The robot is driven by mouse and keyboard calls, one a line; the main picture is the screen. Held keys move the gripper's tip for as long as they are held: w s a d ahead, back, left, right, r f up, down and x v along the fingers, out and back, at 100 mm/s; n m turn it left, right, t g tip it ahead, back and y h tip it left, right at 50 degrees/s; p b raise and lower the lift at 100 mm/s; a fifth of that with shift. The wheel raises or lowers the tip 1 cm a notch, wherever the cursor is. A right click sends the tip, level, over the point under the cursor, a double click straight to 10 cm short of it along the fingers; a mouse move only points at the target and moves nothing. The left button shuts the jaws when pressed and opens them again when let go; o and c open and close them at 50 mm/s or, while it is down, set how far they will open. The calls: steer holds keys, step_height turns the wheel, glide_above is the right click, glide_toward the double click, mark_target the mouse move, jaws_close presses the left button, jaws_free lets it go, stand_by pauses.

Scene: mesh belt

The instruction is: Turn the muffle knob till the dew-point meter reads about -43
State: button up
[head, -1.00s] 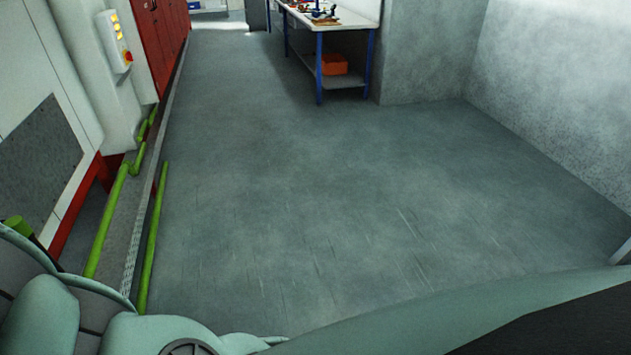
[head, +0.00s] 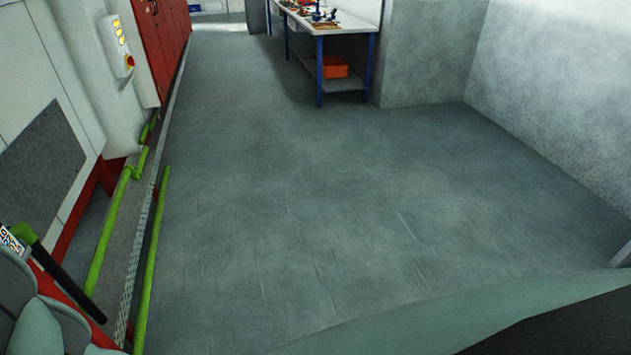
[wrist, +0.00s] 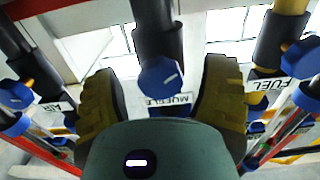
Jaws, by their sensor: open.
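In the wrist view, the blue muffle knob (wrist: 160,78) with a pale pointer mark sits on a dark vertical pipe. A label (wrist: 172,106) beside it reads as MUFFLE, partly hidden by my gripper's body. My gripper (wrist: 161,84) is open, with one yellow-and-dark finger on each side of the knob. Gaps show between the knob and both fingers; the depth between them is hard to tell. I do not see the dew-point meter in either view. In the head view the gripper itself is out of sight.
In the wrist view, a blue knob by the FUEL label (wrist: 271,87) is close on the right, and another by the AIR label (wrist: 52,106) on the left. In the head view, green pipes (head: 105,238) run along the left; the floor (head: 300,200) is clear.

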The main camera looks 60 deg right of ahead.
steer(key=shift+x, duration=1.25)
jaws_close()
